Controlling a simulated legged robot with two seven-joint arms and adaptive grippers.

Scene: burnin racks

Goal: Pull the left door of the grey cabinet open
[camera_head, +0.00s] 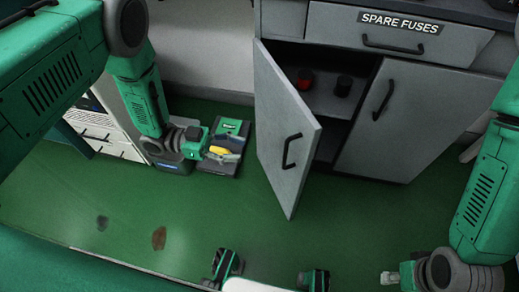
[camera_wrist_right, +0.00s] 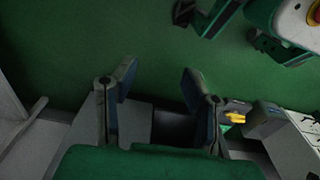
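The grey cabinet (camera_head: 404,60) stands at the back right in the head view. Its left door (camera_head: 284,120) stands well open, swung out towards me, with a black handle (camera_head: 291,151) on its face. Its right door (camera_head: 400,120) is closed. My left gripper (camera_head: 226,153) is low to the left of the open door, apart from it; a yellow item (camera_head: 219,151) shows at its fingers, and I cannot tell whether it is held. My right gripper (camera_head: 388,278) is at the lower right, away from the door handle. In the wrist view its fingers (camera_wrist_right: 157,85) are spread and empty.
A red can (camera_head: 305,78) and a black can (camera_head: 343,86) sit on the shelf inside. A drawer (camera_head: 390,35) labelled SPARE FUSES is closed above. A white drawer unit (camera_head: 108,140) is at left. The green floor (camera_head: 190,215) before the cabinet is mostly clear, with two dark stains.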

